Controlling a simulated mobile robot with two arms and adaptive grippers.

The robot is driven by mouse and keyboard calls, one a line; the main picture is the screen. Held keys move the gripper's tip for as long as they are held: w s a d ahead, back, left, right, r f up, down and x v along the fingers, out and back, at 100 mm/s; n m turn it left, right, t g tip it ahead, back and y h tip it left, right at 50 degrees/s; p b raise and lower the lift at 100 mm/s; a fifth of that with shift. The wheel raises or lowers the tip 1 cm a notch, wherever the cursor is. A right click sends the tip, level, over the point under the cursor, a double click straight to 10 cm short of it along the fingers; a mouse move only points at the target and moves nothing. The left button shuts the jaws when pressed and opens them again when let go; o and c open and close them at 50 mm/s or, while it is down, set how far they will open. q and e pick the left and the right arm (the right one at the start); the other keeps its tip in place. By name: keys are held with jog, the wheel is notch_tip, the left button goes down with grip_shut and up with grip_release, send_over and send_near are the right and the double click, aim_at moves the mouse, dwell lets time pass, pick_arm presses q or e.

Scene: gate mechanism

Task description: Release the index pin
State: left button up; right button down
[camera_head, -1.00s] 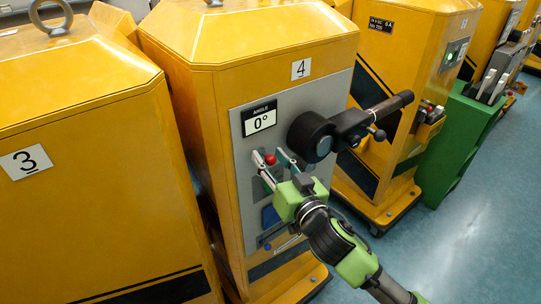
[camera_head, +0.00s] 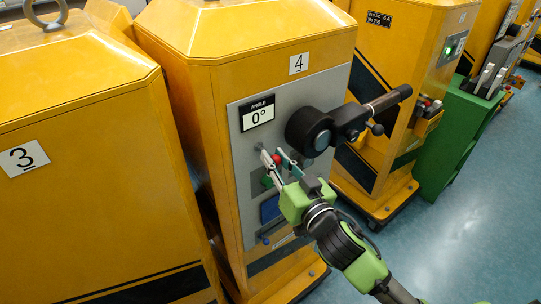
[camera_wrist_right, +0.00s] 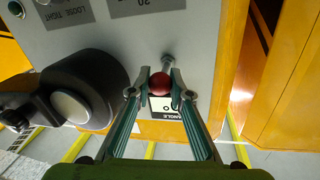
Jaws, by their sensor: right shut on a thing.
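The red ball knob (camera_head: 276,160) sits at the end of a short metal rod that comes out of the grey panel (camera_head: 240,175) of the yellow cabinet marked 4. It also shows in the right wrist view (camera_wrist_right: 159,84). My right gripper (camera_head: 278,161) is shut on this knob, with one finger on each side; its fingertips show in the wrist view (camera_wrist_right: 160,92). The angle display (camera_head: 257,115) reads 0°. A black crank (camera_head: 308,131) is mounted on the panel just right of the knob. My left gripper is not in view.
The crank's handle (camera_head: 388,101) sticks out to the right, above my right arm. A blue part (camera_head: 270,209) lies lower on the panel. Yellow cabinet 3 (camera_head: 75,180) stands at left. A green cabinet (camera_head: 455,130) stands at right. The blue floor at lower right is clear.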

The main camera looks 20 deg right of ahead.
jog(key=shift+f, duration=0.1)
jog(key=c, duration=1.8)
grip_release()
jog(key=shift+s, duration=0.1)
jog(key=shift+s+d, duration=0.1)
jog(key=shift+s, duration=0.05)
jog(key=shift+s, duration=0.35)
jog(key=s, duration=0.3)
jog(key=s+d, duration=0.1)
jog(key=s, duration=0.7)
jog(key=shift+s+d, duration=0.1)
jog(key=shift+d, duration=0.3)
